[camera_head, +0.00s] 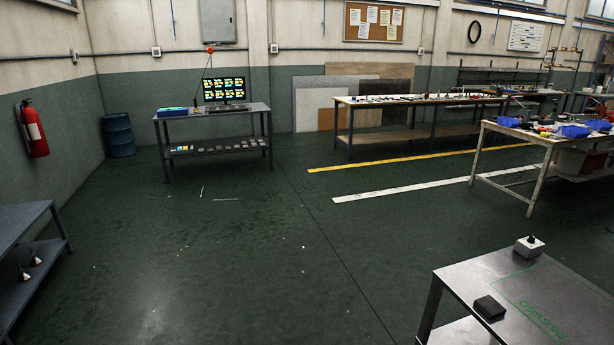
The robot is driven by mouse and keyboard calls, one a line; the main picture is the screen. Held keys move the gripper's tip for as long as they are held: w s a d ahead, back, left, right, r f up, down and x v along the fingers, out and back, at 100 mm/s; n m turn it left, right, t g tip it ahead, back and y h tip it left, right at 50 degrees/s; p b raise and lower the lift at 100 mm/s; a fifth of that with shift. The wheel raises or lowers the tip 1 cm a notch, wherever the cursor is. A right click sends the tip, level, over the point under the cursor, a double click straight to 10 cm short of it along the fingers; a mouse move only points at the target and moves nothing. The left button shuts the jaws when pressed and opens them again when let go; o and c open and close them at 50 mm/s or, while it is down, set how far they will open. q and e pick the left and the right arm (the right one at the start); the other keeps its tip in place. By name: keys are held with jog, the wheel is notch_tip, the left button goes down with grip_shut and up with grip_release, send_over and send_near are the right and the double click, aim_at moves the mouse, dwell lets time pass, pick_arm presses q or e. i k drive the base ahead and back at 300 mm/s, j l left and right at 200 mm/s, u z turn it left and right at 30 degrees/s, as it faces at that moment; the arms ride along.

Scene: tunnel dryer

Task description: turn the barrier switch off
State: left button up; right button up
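A small light-grey box with a dark knob on top (529,247) stands at the far corner of a metal table (470,275) in the lower right. It looks like a switch, but I cannot tell whether it is the barrier switch or how it is set. A small black block (489,308) lies on the same table, nearer to me. Neither of my grippers is in view.
Green markings (541,318) are on the metal table top. A grey shelf table (30,225) stands at the left edge. A monitor (224,89) stands on a workbench (210,112) at the back. Long workbenches (418,98) stand at the back right. The middle floor is clear.

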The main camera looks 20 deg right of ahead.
aim_at(531, 239)
jog(key=i+l+z, duration=0.1)
jog(key=i+z, duration=0.8)
jog(key=z, duration=0.15)
